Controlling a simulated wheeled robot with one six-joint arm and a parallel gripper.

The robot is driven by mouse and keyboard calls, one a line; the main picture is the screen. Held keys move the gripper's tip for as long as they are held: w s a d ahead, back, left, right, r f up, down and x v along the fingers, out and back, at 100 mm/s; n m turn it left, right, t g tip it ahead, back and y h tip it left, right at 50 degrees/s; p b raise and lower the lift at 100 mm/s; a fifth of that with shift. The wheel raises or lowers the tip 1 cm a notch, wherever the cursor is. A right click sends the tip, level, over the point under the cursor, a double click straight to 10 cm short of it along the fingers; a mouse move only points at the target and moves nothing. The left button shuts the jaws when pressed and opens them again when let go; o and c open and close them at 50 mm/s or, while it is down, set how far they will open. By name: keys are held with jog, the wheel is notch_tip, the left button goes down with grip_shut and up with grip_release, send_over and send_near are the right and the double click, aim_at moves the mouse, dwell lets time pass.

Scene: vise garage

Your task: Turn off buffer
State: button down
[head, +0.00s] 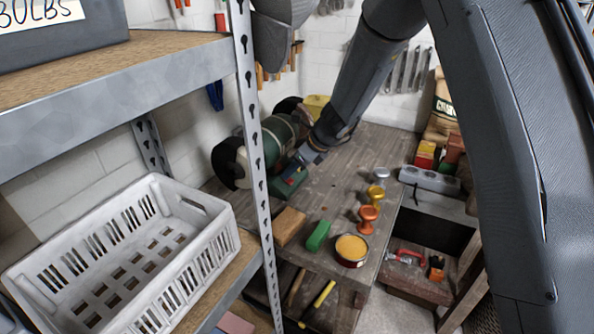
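The buffer (283,135) is a green bench machine on the wooden workbench, with a round wheel (227,163) at its near left end and another at its far end. A grey shelf post crosses in front of part of it. Its green base (285,188) shows low at the front, with a small spot of red. My gripper (294,170) reaches down from the upper right to the front of the buffer, right at the base. I cannot tell if it touches. Its fingers are too small and dark to tell open from shut. No switch shows clearly; the gripper may cover it.
On the workbench (340,180) are a brown block (289,226), a green block (318,235), an open tin (351,250) and orange and yellow knob-like items (368,215). A grey power strip (430,180) lies right. Metal shelving with a white crate (125,260) stands left.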

jog(key=shift+s+a+f, duration=0.2)
jog(key=shift+f, duration=0.15)
jog(key=shift+s+d+f+b, duration=0.35)
jog(key=shift+s+f+b, duration=0.15)
jog(key=shift+f, duration=0.2)
jog(key=shift+d, duration=0.3)
jog(key=shift+w+d+r, duration=0.1)
jog(key=w+a+r+v, duration=0.1)
jog(key=v, duration=1.4)
jog(key=shift+p, duration=0.4)
jog(key=shift+f, duration=0.15)
